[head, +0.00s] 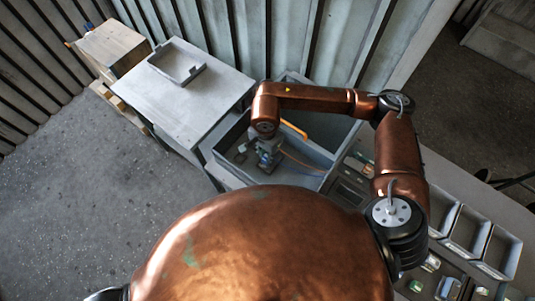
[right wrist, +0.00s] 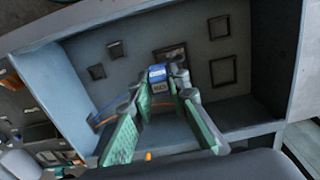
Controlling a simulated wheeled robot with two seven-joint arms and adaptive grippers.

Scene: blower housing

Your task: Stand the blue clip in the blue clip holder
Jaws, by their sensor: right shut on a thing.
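My right gripper (head: 268,162) reaches down into a grey open box. It also shows in the right wrist view (right wrist: 160,85), its green-padded fingers shut on the small blue clip (right wrist: 157,73) at their tips. The clip has a blue top and a greyish lower part, and is held above the box floor. In the head view the gripper hides the clip. Just beyond the clip is a dark square frame (right wrist: 171,54); I cannot tell whether it is the blue clip holder. My left gripper is not in view.
The grey box (head: 222,176) has raised walls, and several square recesses (right wrist: 222,70) in its floor. An orange strip (head: 294,130) lies near the arm. A grey table (head: 205,105) with a tray (head: 176,77) stands left. Several bins (head: 466,228) stand right.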

